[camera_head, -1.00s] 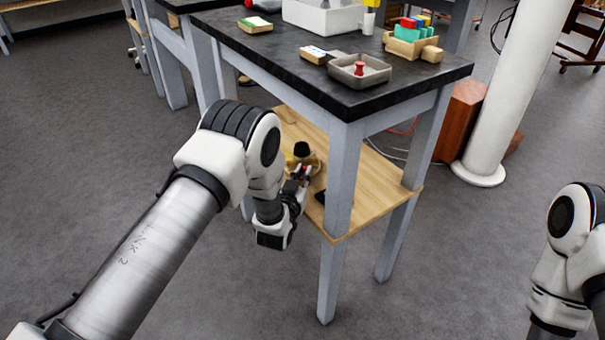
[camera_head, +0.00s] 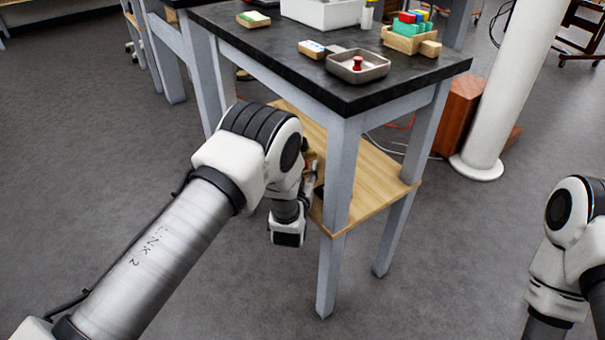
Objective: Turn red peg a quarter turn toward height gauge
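A small red spool-shaped piece (camera_head: 358,62) stands upright in a shallow grey tray (camera_head: 343,74) on the black tabletop; I cannot tell whether it is the red peg. My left gripper (camera_head: 310,178) is at the edge of the lower wooden shelf, largely behind my own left arm. Its fingers are too small and covered to show whether they are open or shut. I cannot pick out a height gauge. My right gripper is out of view; only part of its arm shows.
The grey table leg (camera_head: 339,185) stands close right of my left gripper. The wooden shelf (camera_head: 375,185) has bare room to the right. A wooden holder (camera_head: 402,40) with coloured pieces and a white bin (camera_head: 322,12) stand on the tabletop.

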